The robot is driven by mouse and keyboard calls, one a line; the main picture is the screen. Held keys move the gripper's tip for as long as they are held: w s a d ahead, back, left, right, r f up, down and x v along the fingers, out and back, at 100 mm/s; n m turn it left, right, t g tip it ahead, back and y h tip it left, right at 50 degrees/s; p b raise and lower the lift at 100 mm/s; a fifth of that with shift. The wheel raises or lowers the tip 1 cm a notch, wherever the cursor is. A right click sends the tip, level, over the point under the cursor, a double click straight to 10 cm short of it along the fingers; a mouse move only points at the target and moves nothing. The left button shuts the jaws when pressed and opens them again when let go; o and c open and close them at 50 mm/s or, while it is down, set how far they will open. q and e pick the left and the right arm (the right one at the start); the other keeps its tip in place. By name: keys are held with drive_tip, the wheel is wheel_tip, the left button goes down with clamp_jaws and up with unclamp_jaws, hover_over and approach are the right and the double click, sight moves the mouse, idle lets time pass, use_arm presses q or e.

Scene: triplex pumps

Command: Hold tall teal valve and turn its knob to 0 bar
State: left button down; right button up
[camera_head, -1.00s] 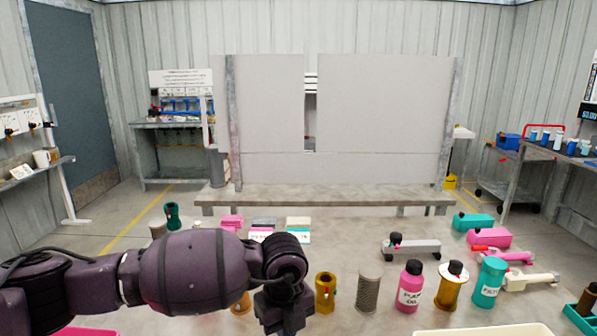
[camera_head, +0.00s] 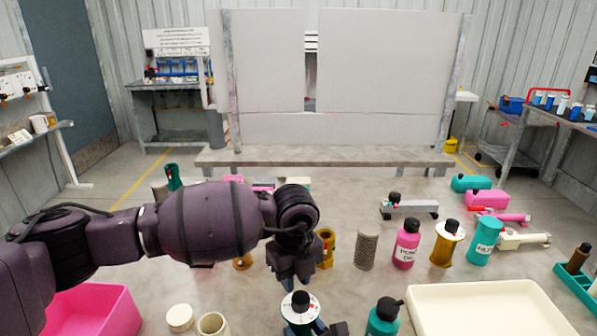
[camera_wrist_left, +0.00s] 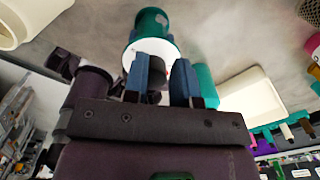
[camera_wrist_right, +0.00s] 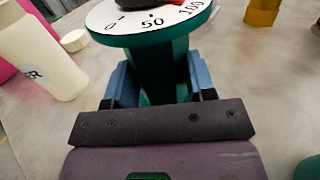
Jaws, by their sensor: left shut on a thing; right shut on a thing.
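The tall teal valve shows in the right wrist view (camera_wrist_right: 160,65), upright, with a white round dial marked 0, 50 and 100. Its black knob (camera_wrist_right: 140,3) carries a red pointer lying towards the 100 side. My right gripper (camera_wrist_right: 158,85) is shut around the teal body below the dial. My left gripper (camera_head: 296,282) is above the valve; in the left wrist view its blue fingers (camera_wrist_left: 159,75) are shut on the dark knob (camera_wrist_left: 155,68), over the white dial. In the head view the dial (camera_head: 300,312) shows below my left gripper; the body is mostly hidden.
A teal bottle (camera_head: 382,318) stands close right of the valve, beside a cream tray (camera_head: 480,285). A pink bin (camera_head: 90,310) and a cream cup (camera_head: 213,323) are to the left. Bottles, including a pink one (camera_head: 406,245), stand behind. Table between is bare.

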use_arm(q)
drive_tip(key=shift+d+f, duration=0.15)
drive_tip(key=shift+f, duration=0.8)
drive_tip(key=shift+w, duration=0.2)
drive_tip(key=shift+w+r, duration=0.1)
drive_tip(key=shift+r, duration=3.3)
